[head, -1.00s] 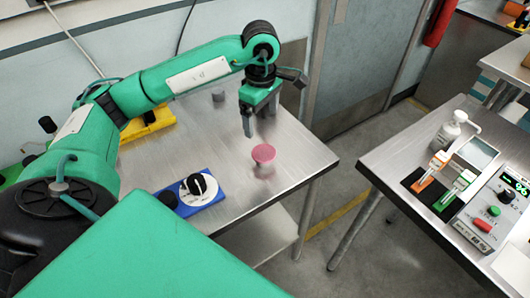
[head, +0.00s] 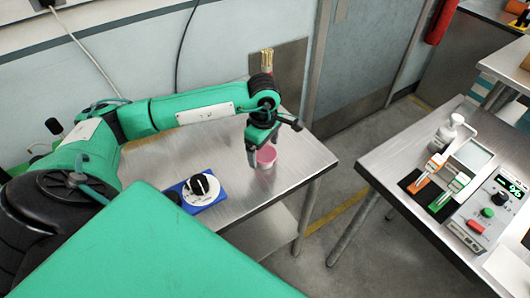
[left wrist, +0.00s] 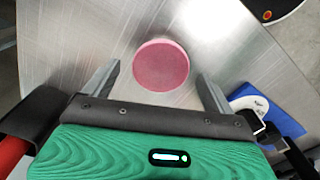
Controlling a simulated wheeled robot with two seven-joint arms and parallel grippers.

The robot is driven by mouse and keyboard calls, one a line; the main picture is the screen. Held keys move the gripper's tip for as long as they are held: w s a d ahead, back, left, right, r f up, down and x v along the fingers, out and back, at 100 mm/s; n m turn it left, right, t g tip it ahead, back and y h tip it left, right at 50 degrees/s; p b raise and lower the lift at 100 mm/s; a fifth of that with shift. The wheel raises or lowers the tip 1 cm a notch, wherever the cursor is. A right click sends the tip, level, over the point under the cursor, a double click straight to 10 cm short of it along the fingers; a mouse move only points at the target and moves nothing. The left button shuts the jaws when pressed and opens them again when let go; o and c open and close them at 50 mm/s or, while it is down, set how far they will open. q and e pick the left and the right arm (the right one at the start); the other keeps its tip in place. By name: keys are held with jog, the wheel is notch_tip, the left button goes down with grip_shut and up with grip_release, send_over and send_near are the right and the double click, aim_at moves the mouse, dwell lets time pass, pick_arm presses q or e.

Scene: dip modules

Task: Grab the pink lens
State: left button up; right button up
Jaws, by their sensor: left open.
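The pink lens (head: 266,155) is a round pink disc near the right end of the left steel table. In the left wrist view the lens (left wrist: 161,65) lies ahead of and between my open fingers, with a gap on each side. My left gripper (head: 260,158) is open and low at the lens, its fingers partly covering it in the head view. The left gripper also fills the lower part of the left wrist view (left wrist: 158,85). Whatever holds the lens up is hidden now. My right gripper is not in view.
A blue block with a white dial and black knob (head: 200,190) sits on the same steel table (head: 240,212), left of the lens. A second table (head: 390,165) at right holds a pump bottle (head: 447,133), orange and green clips, and a meter (head: 490,210).

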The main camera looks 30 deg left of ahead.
pick_arm(q)
jog(key=c, duration=1.1)
jog(key=shift+o, duration=0.2)
jog(key=shift+r, duration=0.1)
